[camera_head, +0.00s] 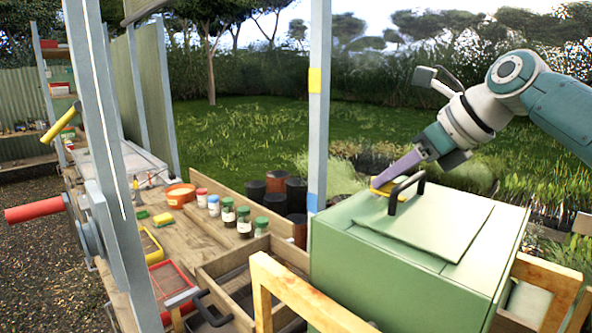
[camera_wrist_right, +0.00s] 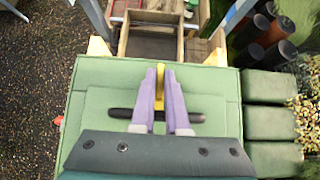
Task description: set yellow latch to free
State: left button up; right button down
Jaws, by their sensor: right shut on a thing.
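A yellow latch (camera_head: 383,190), seen as a short yellow bar, is on top of the green box (camera_head: 400,265), beside the black handle (camera_head: 405,190) of its lid. In the right wrist view the yellow latch (camera_wrist_right: 159,76) stands between the two purple fingers of my right gripper (camera_wrist_right: 160,88). My right gripper (camera_head: 388,181) is shut on it in the head view, reaching down from the upper right. The fingers hide part of the latch. My left gripper is in neither view.
A yellow lever (camera_head: 62,121) and a red lever (camera_head: 34,210) stick out from the grey post at the left. Several jars (camera_head: 228,210) stand on the wooden bench. A wooden frame (camera_head: 300,295) stands before the green box. Dark cylinders (camera_head: 296,195) stand behind the bench.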

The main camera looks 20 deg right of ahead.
jog(key=shift+d+r+n+y+p, duration=0.15)
jog(key=shift+n+y+p, duration=0.15)
jog(key=shift+n+p, duration=0.15)
jog(key=shift+w+n+g+y, duration=0.15)
jog(key=shift+n+g+y, duration=0.1)
jog(key=shift+g+y, duration=0.05)
jog(key=shift+d+f+n, duration=0.1)
jog(key=shift+f+n, duration=0.15)
jog(key=shift+n, duration=0.05)
jog(key=n+b, duration=0.1)
jog(key=b, duration=0.1)
jog(key=n+g+y+b, duration=0.1)
jog(key=b, duration=0.2)
jog(key=shift+w+d+f, duration=0.15)
jog(key=shift+w+f, duration=0.05)
jog(key=shift+f, duration=0.05)
jog(key=shift+s+r+y+b, duration=0.1)
jog(key=shift+r+y+b, duration=0.15)
jog(key=shift+b, duration=0.3)
jog(key=shift+r, duration=0.1)
jog(key=c, duration=0.9)
grip_release()
